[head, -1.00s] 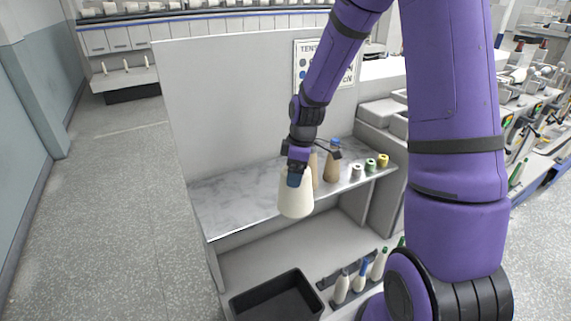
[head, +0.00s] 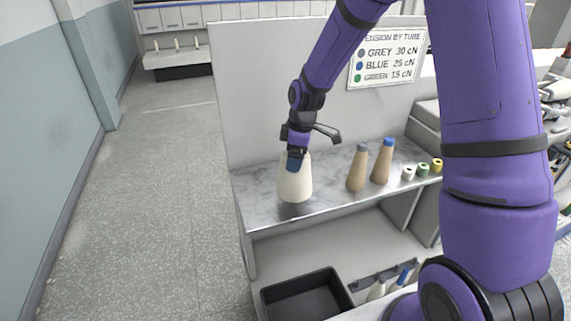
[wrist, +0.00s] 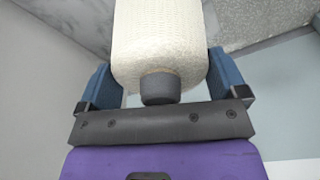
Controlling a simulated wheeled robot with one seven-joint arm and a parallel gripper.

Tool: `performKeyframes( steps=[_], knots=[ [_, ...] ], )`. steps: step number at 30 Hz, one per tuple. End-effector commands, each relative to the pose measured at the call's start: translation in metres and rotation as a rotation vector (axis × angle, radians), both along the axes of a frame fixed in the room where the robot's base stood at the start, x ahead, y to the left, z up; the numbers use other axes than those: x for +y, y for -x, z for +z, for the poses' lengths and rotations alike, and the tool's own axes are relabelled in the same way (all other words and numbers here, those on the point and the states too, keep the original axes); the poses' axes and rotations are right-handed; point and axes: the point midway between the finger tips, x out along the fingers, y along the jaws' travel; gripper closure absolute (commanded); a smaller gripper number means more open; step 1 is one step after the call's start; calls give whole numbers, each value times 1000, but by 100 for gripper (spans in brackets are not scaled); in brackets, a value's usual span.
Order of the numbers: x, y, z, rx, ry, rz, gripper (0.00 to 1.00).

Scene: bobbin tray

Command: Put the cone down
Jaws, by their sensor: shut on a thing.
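The cone (head: 295,184) is a large cream yarn cone, upright, with its narrow top in my gripper (head: 296,163). In the head view its lower end shows in front of the left part of the marble shelf (head: 345,206), near the front edge. A dark patch shows right under it; I cannot tell whether the base touches the shelf. In the wrist view the cone (wrist: 160,45) lies between the two blue fingers of my gripper (wrist: 162,82), its grey tip toward the palm.
Two brown cones, one grey-tipped (head: 357,170) and one blue-tipped (head: 382,163), stand right of the cone. Small spools (head: 422,169) sit farther right. A black tray (head: 305,296) and a rack of bobbins are below. A tension sign (head: 386,60) hangs on the back panel.

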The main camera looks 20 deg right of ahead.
Motion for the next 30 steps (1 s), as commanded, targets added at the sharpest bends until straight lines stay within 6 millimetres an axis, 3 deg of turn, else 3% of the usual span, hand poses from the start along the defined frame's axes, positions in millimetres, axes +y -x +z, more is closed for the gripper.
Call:
performKeyframes(
  steps=[6, 11, 18, 28, 29, 30],
  knots=[
    [22, -15, -2, -1, 0, 1, 72],
    [23, -16, -9, 1, 0, -1, 72],
    [23, -15, -37, 1, 0, -2, 72],
    [23, -16, -39, 0, 0, -1, 72],
    [23, -15, -40, 1, 0, -1, 6],
    [23, -15, -40, 1, 1, -1, 0]
  ],
)
